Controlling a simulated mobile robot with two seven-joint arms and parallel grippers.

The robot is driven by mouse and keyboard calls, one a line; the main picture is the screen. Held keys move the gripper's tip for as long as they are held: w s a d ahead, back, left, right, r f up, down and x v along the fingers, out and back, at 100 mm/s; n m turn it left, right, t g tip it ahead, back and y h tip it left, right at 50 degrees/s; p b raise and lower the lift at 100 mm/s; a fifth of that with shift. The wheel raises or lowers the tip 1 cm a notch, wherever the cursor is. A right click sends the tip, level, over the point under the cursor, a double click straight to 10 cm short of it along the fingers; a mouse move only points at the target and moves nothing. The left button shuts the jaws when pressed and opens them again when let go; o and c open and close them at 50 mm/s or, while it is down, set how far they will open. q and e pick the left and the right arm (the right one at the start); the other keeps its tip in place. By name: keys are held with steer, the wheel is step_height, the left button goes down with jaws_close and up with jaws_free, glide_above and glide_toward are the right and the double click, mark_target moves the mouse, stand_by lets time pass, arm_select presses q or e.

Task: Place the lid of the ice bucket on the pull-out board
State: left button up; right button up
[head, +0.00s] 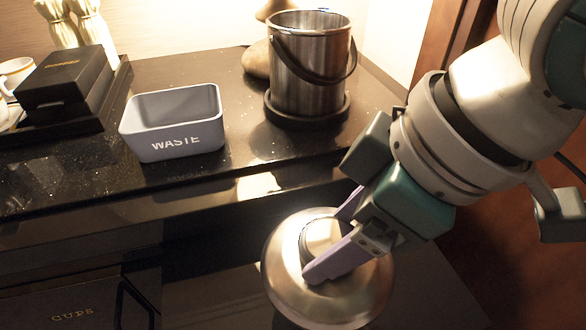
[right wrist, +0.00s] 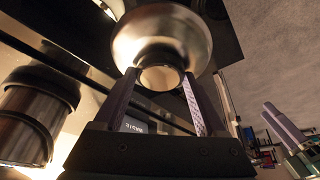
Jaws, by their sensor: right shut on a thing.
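The lid of the ice bucket (head: 285,290) is a round, shiny metal dome with a knob on top. My right gripper (head: 330,245) is shut on this knob, with one finger on each side. In the right wrist view the lid (right wrist: 165,30) shows beyond the fingers, with its knob between them. The pull-out board (head: 425,285) appears as a dark, glossy surface below the counter, behind the lid in the picture. I cannot tell whether the lid touches it. The open ice bucket (head: 300,85) stands upright on a dark round base on the counter.
A grey bin marked WASTE (head: 170,125) stands left of the bucket on the dark counter (head: 235,165). Dark boxes (head: 65,80) and a white cup (head: 14,72) are at the far left. A front marked CUPS (head: 72,315) is at the lower left.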

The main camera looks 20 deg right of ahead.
mark_target(329, 282)
step_height(329, 282, down, 10)
steer(key=shift+r+b, duration=0.25)
steer(key=shift+b, duration=0.7)
steer(key=shift+f, duration=0.2)
steer(key=o, duration=1.5)
steer(key=shift+r, duration=0.1)
